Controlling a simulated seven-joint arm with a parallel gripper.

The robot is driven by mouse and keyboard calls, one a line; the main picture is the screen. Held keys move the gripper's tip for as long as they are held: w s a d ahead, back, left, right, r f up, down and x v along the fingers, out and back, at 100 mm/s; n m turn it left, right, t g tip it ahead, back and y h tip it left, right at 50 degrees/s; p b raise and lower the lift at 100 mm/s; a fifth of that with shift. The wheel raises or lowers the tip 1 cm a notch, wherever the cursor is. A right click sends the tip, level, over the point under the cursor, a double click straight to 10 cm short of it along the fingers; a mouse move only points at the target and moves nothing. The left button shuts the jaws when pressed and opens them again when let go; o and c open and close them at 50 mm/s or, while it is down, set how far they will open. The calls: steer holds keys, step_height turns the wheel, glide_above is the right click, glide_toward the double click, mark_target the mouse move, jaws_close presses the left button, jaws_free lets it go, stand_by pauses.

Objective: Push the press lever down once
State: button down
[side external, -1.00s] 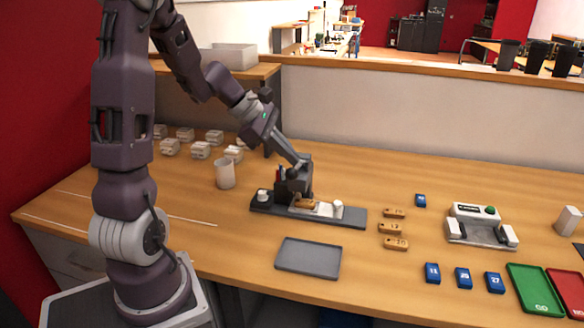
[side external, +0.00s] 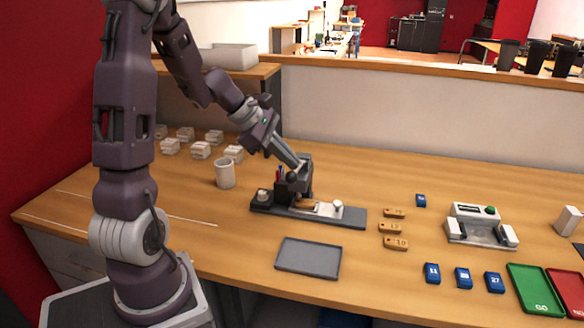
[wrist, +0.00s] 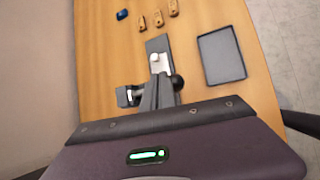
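The press (side external: 305,170) is a dark upright body on a long dark grey base (side external: 351,220). Its lever ends in a black ball knob (side external: 293,176), which also shows in the wrist view (wrist: 177,82). A wooden tag (side external: 306,204) lies on the pale plate under the press, beside a white knob (side external: 337,205). My gripper (side external: 299,164) slants down to the top of the press, close to the lever knob. In the wrist view its fingers (wrist: 158,78) look closed together with nothing between them. Contact with the lever cannot be made out.
A grey tray (side external: 308,257) lies in front of the press. A white cup (side external: 225,173) stands to its left, with several pale blocks (side external: 201,151) behind. Wooden tags (side external: 391,228) lie to the right, then a marker device (side external: 481,227) and blue tags (side external: 462,278).

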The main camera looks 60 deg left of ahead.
steer(key=shift+s+d+f, duration=0.1)
steer(key=shift+s+f, duration=0.05)
steer(key=shift+f, duration=0.45)
stand_by(0.6)
steer(key=shift+r, duration=0.1)
steer(key=shift+w+a+r, duration=0.15)
steer(key=shift+r, duration=0.6)
steer(key=shift+w+a+r, duration=0.15)
steer(key=shift+r, duration=0.6)
steer(key=r, duration=0.3)
steer(key=w+r, duration=0.1)
steer(key=r, duration=0.1)
steer(key=shift+a, duration=0.4)
